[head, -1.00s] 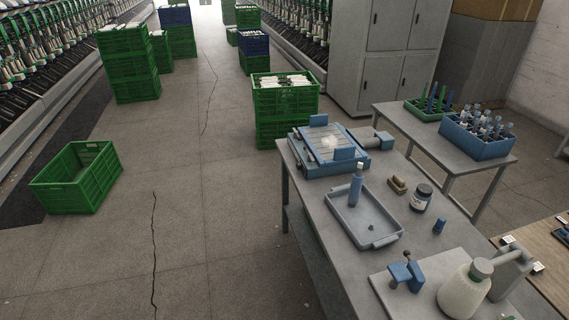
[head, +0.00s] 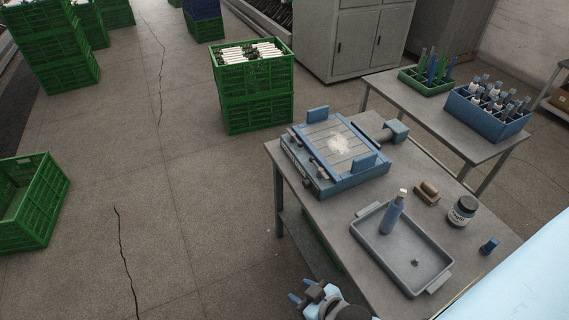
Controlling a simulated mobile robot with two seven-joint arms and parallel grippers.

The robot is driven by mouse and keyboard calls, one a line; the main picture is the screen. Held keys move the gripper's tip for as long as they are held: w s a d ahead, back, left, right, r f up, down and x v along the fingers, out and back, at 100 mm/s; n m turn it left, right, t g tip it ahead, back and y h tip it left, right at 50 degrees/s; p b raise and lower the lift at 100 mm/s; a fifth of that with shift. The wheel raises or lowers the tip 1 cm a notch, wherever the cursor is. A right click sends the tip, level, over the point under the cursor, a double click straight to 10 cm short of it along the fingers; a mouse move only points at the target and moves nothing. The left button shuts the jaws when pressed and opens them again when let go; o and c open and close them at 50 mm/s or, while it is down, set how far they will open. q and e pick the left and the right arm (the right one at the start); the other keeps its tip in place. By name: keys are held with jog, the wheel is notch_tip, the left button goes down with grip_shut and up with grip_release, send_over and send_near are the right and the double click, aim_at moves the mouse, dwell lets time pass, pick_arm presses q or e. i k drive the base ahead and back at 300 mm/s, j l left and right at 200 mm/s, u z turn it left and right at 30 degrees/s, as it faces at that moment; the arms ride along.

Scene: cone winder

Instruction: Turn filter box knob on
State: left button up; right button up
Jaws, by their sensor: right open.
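A blue and grey box-like device (head: 318,143) with a slatted top and blue upright plates stands at the far left end of the grey workbench (head: 300,215). White dust lies on its slats. Small dark fittings (head: 322,173) sit along its front-left side; I cannot tell which of them is a knob or how it is set. My right gripper (head: 301,291) is at the bottom of the head view, its blue-tipped fingers apart and empty. It is apart from the device, in front of the bench's left edge. My left gripper is not in view.
Green crates (head: 255,110) stand beyond the bench. The floor to the left is mostly clear.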

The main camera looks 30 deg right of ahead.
aim_at(307, 184)
jog(key=i, duration=3.25)
jog(key=i+j+z, duration=0.1)
jog(key=i+z, duration=0.25)
jog(key=i, duration=0.2)
jog(key=i+j+z, duration=0.35)
jog(key=i, duration=0.2)
jog(key=z, duration=1.3)
jog(key=l+z, duration=0.1)
jog(key=z, duration=0.8)
jog(key=i+z, duration=0.1)
jog(key=z, duration=1.2)
jog(key=i+j+z, duration=0.15)
jog(key=z, duration=0.25)
jog(key=i+j+z, duration=0.15)
jog(key=j+z, duration=0.2)
